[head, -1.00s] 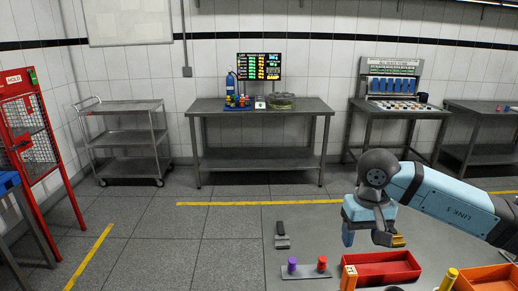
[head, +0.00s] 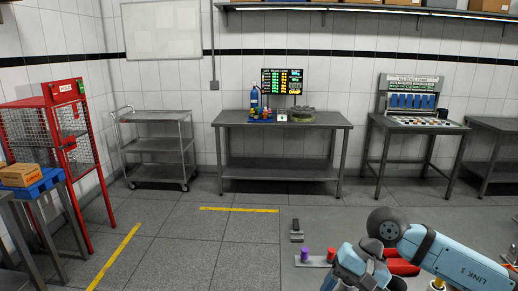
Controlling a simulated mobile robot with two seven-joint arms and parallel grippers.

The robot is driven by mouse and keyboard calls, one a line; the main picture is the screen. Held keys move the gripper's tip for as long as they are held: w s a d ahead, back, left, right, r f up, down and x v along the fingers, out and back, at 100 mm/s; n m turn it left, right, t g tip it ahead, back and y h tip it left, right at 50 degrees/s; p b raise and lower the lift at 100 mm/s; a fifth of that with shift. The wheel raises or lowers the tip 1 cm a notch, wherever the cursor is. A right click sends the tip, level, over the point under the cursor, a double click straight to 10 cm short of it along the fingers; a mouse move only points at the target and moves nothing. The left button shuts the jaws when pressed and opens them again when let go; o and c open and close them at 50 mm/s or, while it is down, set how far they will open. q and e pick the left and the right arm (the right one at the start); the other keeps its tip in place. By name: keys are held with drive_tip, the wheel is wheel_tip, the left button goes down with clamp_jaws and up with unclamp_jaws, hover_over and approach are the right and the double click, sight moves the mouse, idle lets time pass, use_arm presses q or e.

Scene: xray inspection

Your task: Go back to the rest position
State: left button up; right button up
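My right arm comes in from the right. Its gripper (head: 360,278) is low in the head view, cut by the bottom edge, in front of the red tray (head: 403,267). Its fingertips are not clear, so I cannot tell its opening or whether it holds anything. My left gripper is not in view.
A purple peg (head: 304,254) and a red peg (head: 331,252) stand beside the gripper on the near surface, with a small dark device (head: 296,236) behind. A grey workbench (head: 280,120), a cart (head: 157,145) and a red cage (head: 75,135) stand farther off. Open floor lies between.

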drive_tip(key=s+a+r+m+t+y+p, duration=0.25)
drive_tip(key=a+m+y, duration=0.45)
drive_tip(key=m, duration=0.4)
drive_tip(key=s+a+r+m+t+y+p, duration=0.2)
drive_tip(key=s+a+r+m+y, duration=0.15)
drive_tip(key=m+y, duration=0.6)
drive_tip(key=d+f+m+t+h+p, duration=0.2)
drive_tip(key=d+f+m+t+h, duration=0.4)
drive_tip(key=m, duration=1.1)
drive_tip(key=d+f+m+t+h+p, duration=0.25)
drive_tip(key=f+m+t+h, duration=0.6)
drive_tip(key=m, duration=0.85)
drive_tip(key=s+d+f+m+g+h, duration=0.2)
drive_tip(key=s+f+m, duration=0.3)
drive_tip(key=s, duration=0.1)
drive_tip(key=s+d+f+m+g+h, duration=0.2)
drive_tip(key=s+d+f+m+g, duration=0.1)
drive_tip(key=s+f+m, duration=0.3)
drive_tip(key=shift+d+f+g+h+p, duration=0.25)
drive_tip(key=shift+g+h+p, duration=0.05)
